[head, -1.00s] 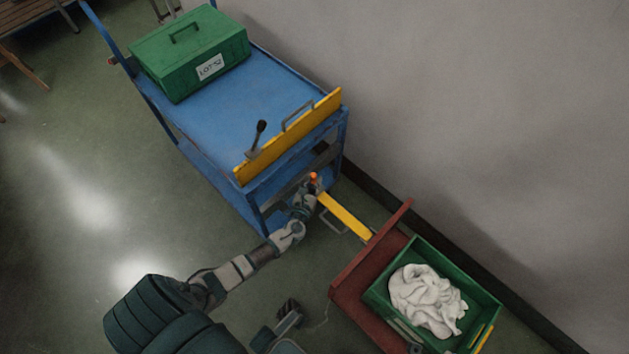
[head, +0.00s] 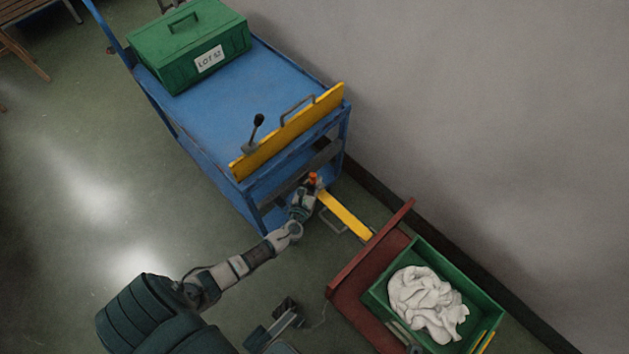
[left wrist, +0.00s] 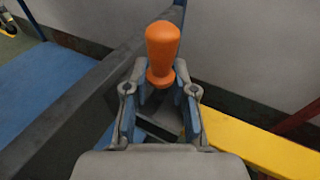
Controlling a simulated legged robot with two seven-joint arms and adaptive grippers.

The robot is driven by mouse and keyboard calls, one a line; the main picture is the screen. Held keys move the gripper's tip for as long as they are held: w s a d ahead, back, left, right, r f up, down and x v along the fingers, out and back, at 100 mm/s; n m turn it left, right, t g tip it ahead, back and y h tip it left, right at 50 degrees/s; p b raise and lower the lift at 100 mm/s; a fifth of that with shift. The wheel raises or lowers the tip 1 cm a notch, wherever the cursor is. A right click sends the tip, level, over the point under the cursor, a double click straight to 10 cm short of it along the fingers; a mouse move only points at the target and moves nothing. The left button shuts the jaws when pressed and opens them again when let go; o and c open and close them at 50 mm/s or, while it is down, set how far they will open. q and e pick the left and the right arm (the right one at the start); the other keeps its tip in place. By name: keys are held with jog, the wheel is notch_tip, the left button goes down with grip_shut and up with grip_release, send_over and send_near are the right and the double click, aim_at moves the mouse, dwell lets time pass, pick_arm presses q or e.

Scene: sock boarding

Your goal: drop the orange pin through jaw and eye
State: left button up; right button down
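The orange pin (head: 312,178) stands upright at the blue trolley's near end, by the end of the yellow bar (head: 345,214). In the left wrist view the pin (left wrist: 162,50) shows its rounded handle and collar, between the fingertips. My left gripper (left wrist: 161,76) appears shut on it, its two fingers at either side of the lower handle; it also shows in the head view (head: 308,186). The pin's lower part is hidden. A dark grey jaw-like part shows below the fingers; the eye and the pin's fit in it cannot be made out. My right gripper (head: 288,306) is low in the head view, away from the pin.
The blue trolley (head: 215,110) carries a green box (head: 190,50) and has a yellow end board (head: 290,133) with a black-knobbed lever (head: 256,128). A dark red cart (head: 352,288) bears a green crate (head: 482,292) with white cloth (head: 425,303). A wall closes the right side.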

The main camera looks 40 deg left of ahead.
pick_arm(q)
jog(key=o, duration=0.4)
jog(key=shift+f, duration=0.1)
jog(key=shift+d, duration=0.1)
jog(key=shift+s+f, duration=0.1)
jog(key=shift+s, duration=0.1)
jog(key=v, duration=1.1)
jog(key=shift+s+d, duration=0.1)
jog(key=shift+s, duration=0.15)
